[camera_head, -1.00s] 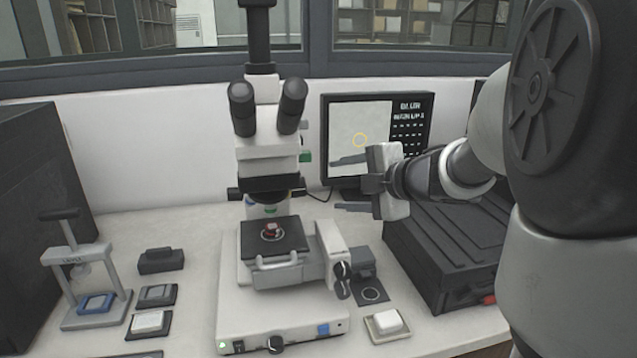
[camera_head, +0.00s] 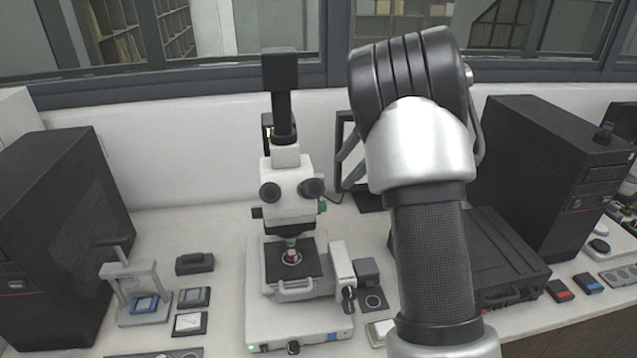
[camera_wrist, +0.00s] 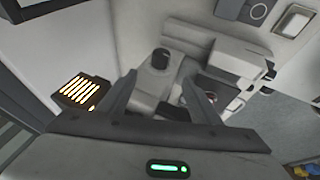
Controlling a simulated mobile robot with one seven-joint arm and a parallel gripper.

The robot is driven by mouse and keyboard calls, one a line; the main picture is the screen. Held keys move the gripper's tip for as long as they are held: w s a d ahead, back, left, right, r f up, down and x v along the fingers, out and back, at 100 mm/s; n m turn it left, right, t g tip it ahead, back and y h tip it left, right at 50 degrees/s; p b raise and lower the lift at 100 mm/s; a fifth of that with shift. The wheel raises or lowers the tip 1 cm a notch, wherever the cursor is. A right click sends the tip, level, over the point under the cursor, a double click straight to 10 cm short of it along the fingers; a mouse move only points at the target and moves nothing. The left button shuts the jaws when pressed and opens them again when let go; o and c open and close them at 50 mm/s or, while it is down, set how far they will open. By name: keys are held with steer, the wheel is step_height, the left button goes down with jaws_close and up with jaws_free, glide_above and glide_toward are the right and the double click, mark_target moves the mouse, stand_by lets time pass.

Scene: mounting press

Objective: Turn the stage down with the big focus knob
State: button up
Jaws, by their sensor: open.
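The white microscope (camera_head: 286,190) stands on the bench in the head view. Its black stage (camera_head: 311,262) carries a small red sample close under the objective. The dark focus knobs (camera_head: 348,294) sit on the right side of the stand, below the white arm block. My gripper's grey fingers (camera_head: 349,160) show partly beside my forearm, at about eyepiece height and above the knobs. In the wrist view my gripper (camera_wrist: 156,98) is open and empty, its two fingers apart over the microscope. A dark knob (camera_wrist: 268,75) shows beyond the fingers, at the right, apart from them.
An orange-lit vented box (camera_wrist: 80,92) is close to the left finger in the wrist view. A monitor (camera_head: 368,190) and a low black case (camera_head: 490,262) stand behind my arm. A small black box (camera_head: 367,271) sits beside the knobs.

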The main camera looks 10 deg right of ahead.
steer(key=x, duration=1.7)
steer(key=shift+s+f, duration=0.1)
steer(key=shift+f, duration=0.1)
steer(key=c, duration=1)
steer(key=shift+c, duration=0.2)
steer(key=shift+f+b, duration=0.15)
steer(key=shift+b, duration=0.3)
